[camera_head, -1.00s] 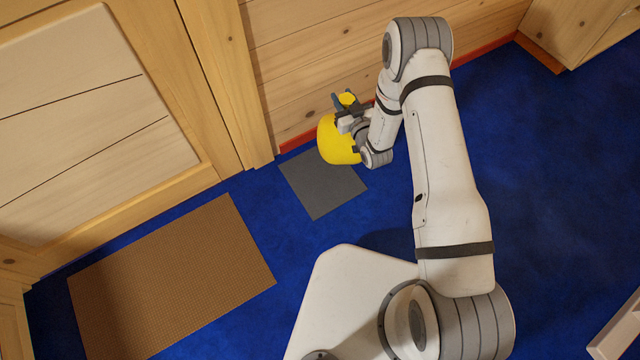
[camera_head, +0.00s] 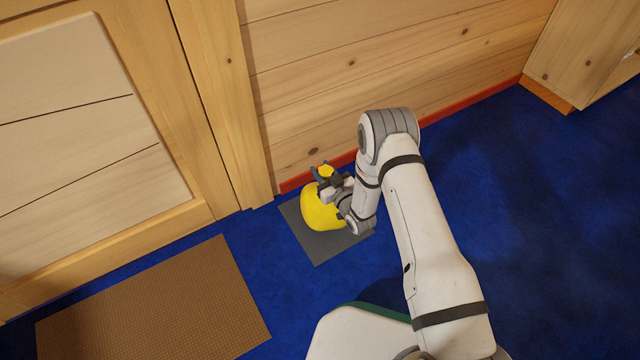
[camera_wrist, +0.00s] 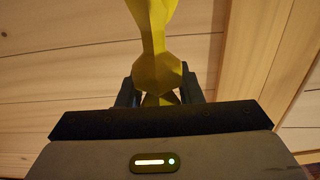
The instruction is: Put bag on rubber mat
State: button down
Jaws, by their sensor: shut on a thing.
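The yellow bag (camera_head: 318,210) has a rounded body and a narrow, tied-looking neck. My gripper (camera_head: 325,180) is shut on the neck and holds the bag upright. I cannot tell whether the bag's bottom touches the mat. In the wrist view the faceted yellow neck of the bag (camera_wrist: 157,70) stands between the two dark fingers of my gripper (camera_wrist: 160,92). The bag's body is hidden there.
A brown textured mat (camera_head: 155,305) lies on the blue carpet (camera_head: 540,220) in front of the wooden door (camera_head: 85,120). The log wall (camera_head: 390,60) with its red skirting (camera_head: 475,98) runs just behind the grey mat. Open carpet lies to the right.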

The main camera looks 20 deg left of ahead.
jog(key=shift+f+b, duration=0.75)
jog(key=shift+f, duration=1.05)
jog(key=shift+f, duration=0.15)
jog(key=c, duration=1)
grip_release()
